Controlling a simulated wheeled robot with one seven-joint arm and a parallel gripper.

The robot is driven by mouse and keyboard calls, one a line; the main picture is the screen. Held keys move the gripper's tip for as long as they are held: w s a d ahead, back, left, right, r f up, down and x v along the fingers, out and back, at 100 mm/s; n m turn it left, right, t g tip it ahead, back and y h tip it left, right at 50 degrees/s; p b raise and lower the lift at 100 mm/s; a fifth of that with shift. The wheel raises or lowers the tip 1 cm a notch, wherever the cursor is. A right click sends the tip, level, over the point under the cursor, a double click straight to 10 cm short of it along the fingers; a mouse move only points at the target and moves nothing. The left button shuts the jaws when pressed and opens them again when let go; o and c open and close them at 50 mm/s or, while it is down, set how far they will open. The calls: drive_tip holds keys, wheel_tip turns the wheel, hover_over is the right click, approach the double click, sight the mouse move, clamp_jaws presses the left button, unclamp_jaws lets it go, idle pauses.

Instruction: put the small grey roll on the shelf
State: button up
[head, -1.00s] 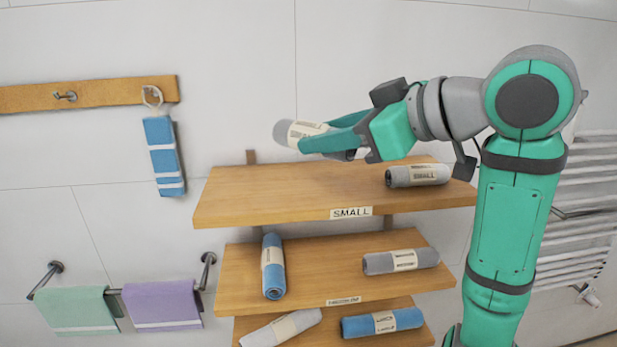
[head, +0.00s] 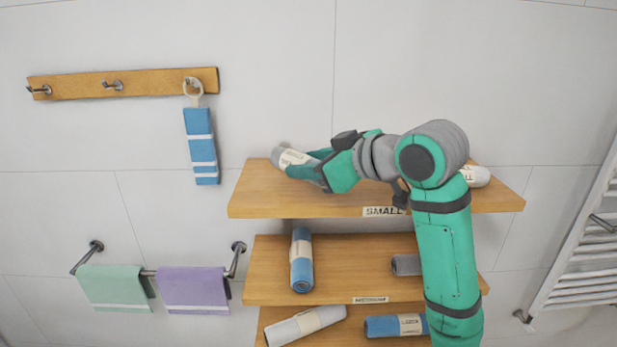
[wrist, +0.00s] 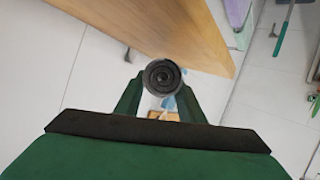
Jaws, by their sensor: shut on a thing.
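The small grey roll (head: 290,157) has a pale label band and is held at the left back of the top shelf (head: 330,205), whose front edge is marked SMALL. My gripper (head: 302,166) is shut on the roll; I cannot tell if the roll touches the board. In the wrist view the dark spiral end of the roll (wrist: 163,76) shows between the fingers of my gripper (wrist: 160,98), beside a wooden board (wrist: 165,35). Another roll (head: 476,177) lies at the right of the top shelf, partly hidden by my arm.
The shelf below holds a blue roll (head: 301,262) and a grey roll (head: 404,265), partly hidden by my arm. Lower down lie a light grey roll (head: 305,325) and a blue roll (head: 396,326). A blue towel (head: 201,147) hangs left. The top shelf's front left is clear.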

drive_tip(key=shift+f, duration=1.4)
drive_tip(key=o, duration=1.1)
drive_tip(key=shift+f, duration=0.1)
drive_tip(key=shift+s+d+r, duration=0.25)
drive_tip(key=v, duration=1.1)
drive_tip(key=shift+s, duration=0.25)
drive_tip(key=shift+d, duration=0.1)
